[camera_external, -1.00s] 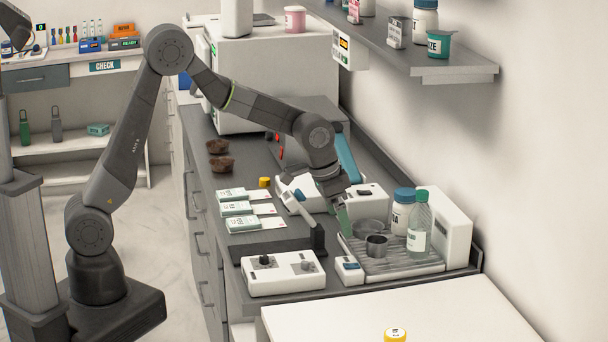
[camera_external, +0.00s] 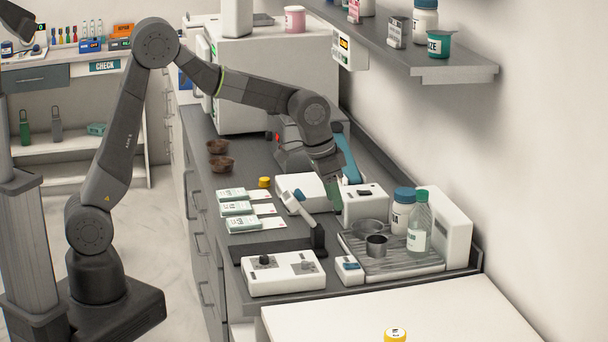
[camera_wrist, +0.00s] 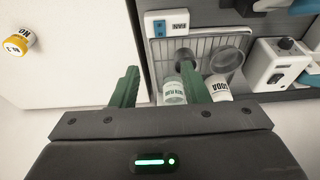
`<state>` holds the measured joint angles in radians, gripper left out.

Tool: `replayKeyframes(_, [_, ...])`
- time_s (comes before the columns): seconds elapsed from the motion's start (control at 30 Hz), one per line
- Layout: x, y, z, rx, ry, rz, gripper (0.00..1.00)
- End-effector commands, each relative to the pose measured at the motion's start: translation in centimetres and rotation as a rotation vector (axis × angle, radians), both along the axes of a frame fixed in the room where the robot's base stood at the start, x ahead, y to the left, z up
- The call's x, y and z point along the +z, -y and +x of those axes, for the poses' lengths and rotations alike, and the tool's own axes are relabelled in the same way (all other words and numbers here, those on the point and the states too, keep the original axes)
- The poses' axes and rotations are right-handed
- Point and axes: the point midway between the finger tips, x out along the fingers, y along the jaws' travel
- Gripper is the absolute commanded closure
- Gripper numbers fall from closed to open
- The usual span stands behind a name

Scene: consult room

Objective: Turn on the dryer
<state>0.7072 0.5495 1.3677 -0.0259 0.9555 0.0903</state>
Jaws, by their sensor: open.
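The dryer appears to be the ridged metal rack (camera_external: 398,264) with a white upright housing (camera_external: 452,228) at its right. A small white switch box (camera_external: 349,268) with a blue switch stands at the rack's front left corner. In the wrist view this box (camera_wrist: 172,23) reads FAN, and its blue rocker faces up; I cannot tell its setting. My gripper (camera_wrist: 158,88) is open and empty, its green fingers apart above the rack area. In the external view my gripper (camera_external: 337,186) is above the counter, behind and left of the rack, apart from the switch box.
On the rack stand a green-capped bottle (camera_external: 418,224), a blue-capped jar (camera_external: 402,212), a dark metal cup (camera_external: 376,246) and a clear dish. A white knobbed box (camera_external: 283,273) and a dark stand (camera_external: 318,240) lie left of the switch. A shelf (camera_external: 440,62) overhangs behind.

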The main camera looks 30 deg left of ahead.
Motion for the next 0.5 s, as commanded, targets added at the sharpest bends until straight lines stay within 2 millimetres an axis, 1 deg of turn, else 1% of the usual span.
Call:
replayKeyframes(0.03, [-1.2,0.2,0.2,0.000,0.001,-0.001,0.69])
replayKeyframes(0.07, [-1.4,0.2,0.2,0.000,-0.001,0.001,0.75])
replayKeyframes(0.1, [-1.6,0.4,0.4,0.000,-0.003,0.003,0.82])
replayKeyframes(0.2, [-2.0,0.6,0.6,0.000,-0.008,0.008,1.00])
replayKeyframes(0.5, [-2.2,0.8,0.8,0.000,-0.020,0.021,1.00])
